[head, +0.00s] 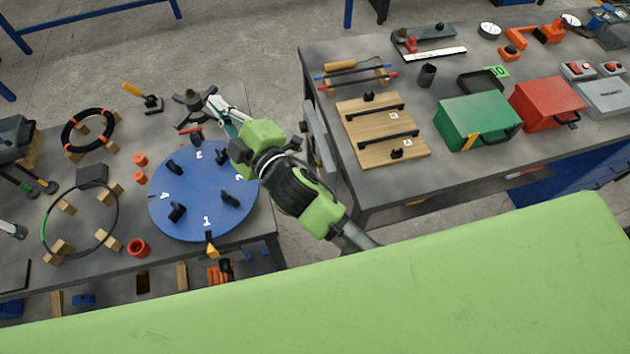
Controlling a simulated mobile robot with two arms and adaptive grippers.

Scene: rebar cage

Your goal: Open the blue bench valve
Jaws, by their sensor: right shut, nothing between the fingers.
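My right gripper (216,104) is shut and empty, at the back right of the left table, above the far edge of a blue disc. A dark, spoked handwheel (189,107) is just left of its fingertips; I cannot tell whether they touch. No clearly blue valve shows; this handwheel looks dark grey, and its base is hard to make out. The blue disc (196,194) lies flat in front of it, with numbers and several black knobs. My left gripper is not in view.
A yellow-handled lever (132,90) stands behind. The right table holds a wooden board (365,150), green box (466,113) and red box (540,98).

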